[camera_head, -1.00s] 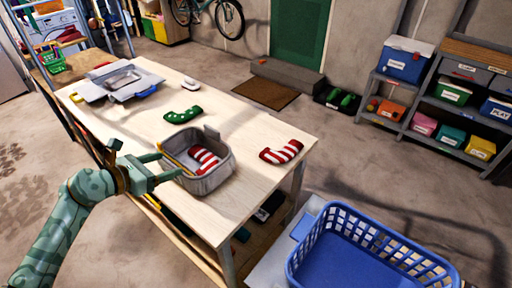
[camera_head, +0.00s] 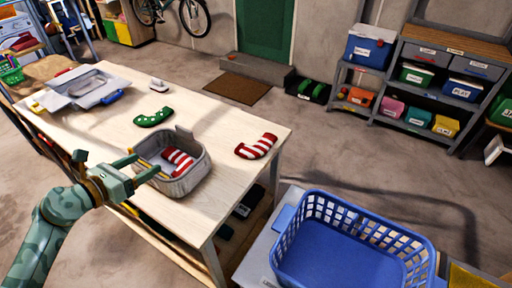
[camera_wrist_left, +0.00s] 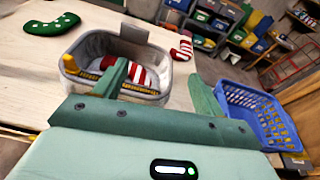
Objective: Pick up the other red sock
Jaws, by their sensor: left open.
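One red and white striped sock (camera_head: 256,146) lies flat on the table near its right edge; it also shows at the back in the left wrist view (camera_wrist_left: 183,48). A second striped sock (camera_head: 179,160) lies inside the grey bin (camera_head: 186,183) on the table, and it shows in the left wrist view (camera_wrist_left: 140,78) partly behind a finger. My left gripper (camera_head: 142,167) is open and empty at the left side of the bin, its fingers pointing toward it. I cannot tell whether it touches the bin. My right gripper is not in view.
A green dotted sock (camera_head: 153,117) lies on the table behind the bin. A grey tray-like item (camera_head: 78,90) and a small white object (camera_head: 158,84) are farther back. A blue laundry basket (camera_head: 349,240) stands at the front right. The table (camera_head: 213,123) is bare between the green and striped socks.

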